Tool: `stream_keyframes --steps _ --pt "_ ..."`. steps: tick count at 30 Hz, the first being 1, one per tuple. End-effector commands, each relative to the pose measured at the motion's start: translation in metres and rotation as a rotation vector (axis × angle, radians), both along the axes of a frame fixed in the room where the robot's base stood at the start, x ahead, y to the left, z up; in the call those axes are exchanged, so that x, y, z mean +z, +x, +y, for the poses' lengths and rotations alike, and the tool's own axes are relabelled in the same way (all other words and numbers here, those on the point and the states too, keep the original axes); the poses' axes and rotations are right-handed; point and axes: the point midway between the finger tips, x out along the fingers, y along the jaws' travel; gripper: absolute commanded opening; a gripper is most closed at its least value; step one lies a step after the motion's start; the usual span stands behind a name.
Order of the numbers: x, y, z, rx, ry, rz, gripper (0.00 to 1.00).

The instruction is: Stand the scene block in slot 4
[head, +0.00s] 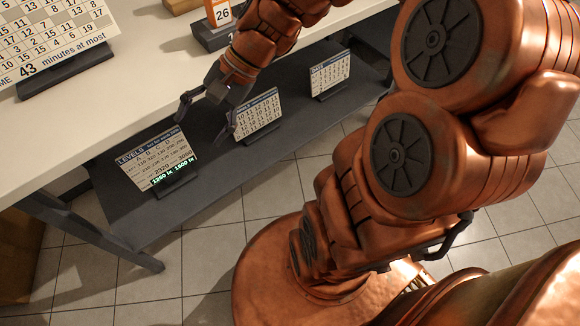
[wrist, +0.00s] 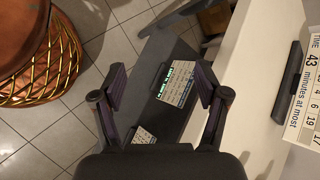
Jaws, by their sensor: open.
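My gripper (head: 205,112) is open and empty, reaching down past the table's front edge above the dark lower shelf. In the wrist view its two fingers (wrist: 161,82) are spread wide, with a card between them farther down. An orange block with a white face reading 26 (head: 221,13) stands on a dark holder (head: 214,40) on the table, cut off by the top edge. I cannot tell whether this is the scene block, and I see no slot clearly marked 4. My gripper is well apart from it, lower and nearer the table's front edge.
The LEVELS card (head: 157,158) and two other cards (head: 258,115), (head: 330,75) stand on the lower shelf (head: 150,213). A large number board (head: 55,40) stands on the white table (head: 130,75). A table leg (head: 95,240) angles across the left. Tiled floor (head: 90,290) is open in front.

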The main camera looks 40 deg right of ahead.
Motion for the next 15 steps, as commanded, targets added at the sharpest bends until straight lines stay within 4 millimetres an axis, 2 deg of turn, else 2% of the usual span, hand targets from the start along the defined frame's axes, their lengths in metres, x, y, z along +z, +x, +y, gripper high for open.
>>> stream_keyframes --steps 1,4,9,12,15 --pt "-0.008 -0.024 0.009 0.108 -0.072 -0.004 0.74" --pt "-0.024 -0.068 0.010 0.311 -0.208 -0.007 0.74" --pt "-0.041 -0.131 -0.014 0.626 -0.425 -0.009 0.74" --pt "-0.045 -0.155 -0.034 0.765 -0.526 -0.007 0.74" --pt "-0.046 -0.169 -0.050 0.860 -0.596 -0.003 0.74"
